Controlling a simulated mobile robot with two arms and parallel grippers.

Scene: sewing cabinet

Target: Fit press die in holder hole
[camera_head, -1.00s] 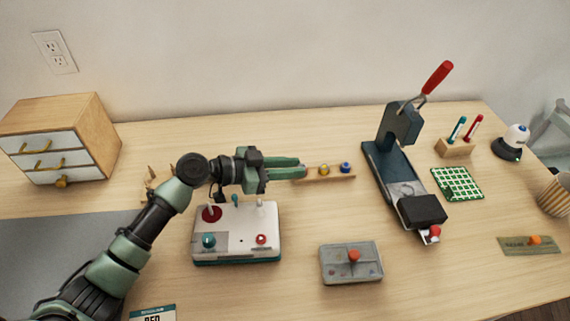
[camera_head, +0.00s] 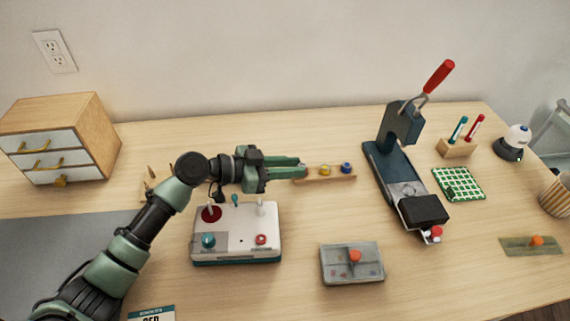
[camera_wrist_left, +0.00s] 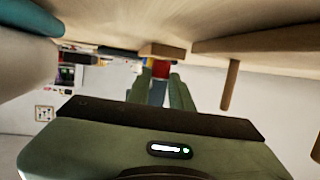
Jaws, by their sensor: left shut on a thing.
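My left gripper (camera_head: 303,169) reaches in from the left. Its fingertips are at the left end of a narrow wooden holder (camera_head: 312,180) on the table. A yellow-topped die (camera_head: 324,169) and a blue-topped die (camera_head: 346,168) stand upright at the holder's middle and right. In the left wrist view the gripper (camera_wrist_left: 161,78) is shut on a small red piece (camera_wrist_left: 160,68) beside the wooden holder (camera_wrist_left: 162,50). The fingers cover most of this piece, and I cannot tell whether it sits in a hole. My right gripper is not in view.
A white control box (camera_head: 236,246) stands below my left gripper. A blue hand press (camera_head: 391,168) with a red lever stands to the right. A grey box (camera_head: 352,277) with an orange knob lies in front. A wooden drawer cabinet (camera_head: 100,130) is far left.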

